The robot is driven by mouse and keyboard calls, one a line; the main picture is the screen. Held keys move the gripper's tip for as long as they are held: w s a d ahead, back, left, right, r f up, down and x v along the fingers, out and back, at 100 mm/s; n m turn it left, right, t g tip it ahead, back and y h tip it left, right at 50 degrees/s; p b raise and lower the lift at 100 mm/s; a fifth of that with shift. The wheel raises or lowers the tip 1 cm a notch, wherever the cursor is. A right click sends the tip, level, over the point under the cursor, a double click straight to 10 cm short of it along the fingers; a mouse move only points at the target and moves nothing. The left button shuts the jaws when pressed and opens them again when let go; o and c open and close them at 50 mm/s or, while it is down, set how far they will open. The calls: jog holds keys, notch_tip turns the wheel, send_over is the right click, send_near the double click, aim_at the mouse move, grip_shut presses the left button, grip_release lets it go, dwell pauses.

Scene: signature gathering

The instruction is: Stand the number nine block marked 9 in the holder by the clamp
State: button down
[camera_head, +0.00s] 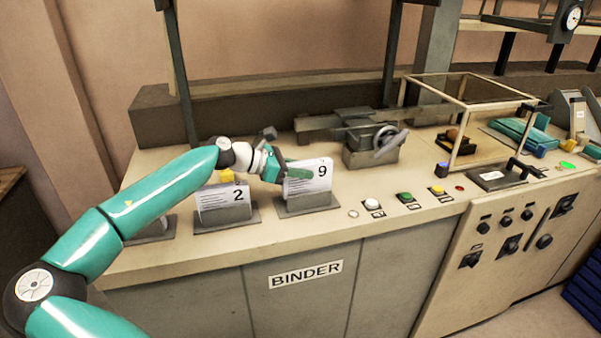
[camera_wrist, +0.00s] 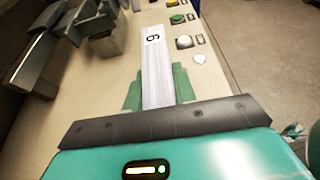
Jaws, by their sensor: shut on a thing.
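The white number nine block (camera_head: 309,178), marked 9, stands upright at the right holder (camera_head: 307,205) on the bench, next to the clamp (camera_head: 372,138). My gripper (camera_head: 285,170) is at the block's left side and shut on it. In the wrist view the block (camera_wrist: 158,75) lies between the two green fingers of my gripper (camera_wrist: 158,88), with its 9 at the far end. The block's lower edge is at the grey holder. I cannot tell whether it is fully seated.
A block marked 2 (camera_head: 224,203) stands in the holder to the left (camera_head: 227,217). Several buttons, including a white one (camera_head: 372,203) and a green one (camera_head: 405,197), lie to the right. A glass-sided case (camera_head: 470,95) stands farther right. The bench front edge is close.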

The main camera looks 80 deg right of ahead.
jog(key=shift+f, duration=0.4)
jog(key=shift+f, duration=0.35)
jog(key=shift+f, duration=0.15)
jog(key=shift+f, duration=0.1)
jog(key=c, duration=1.1)
grip_release()
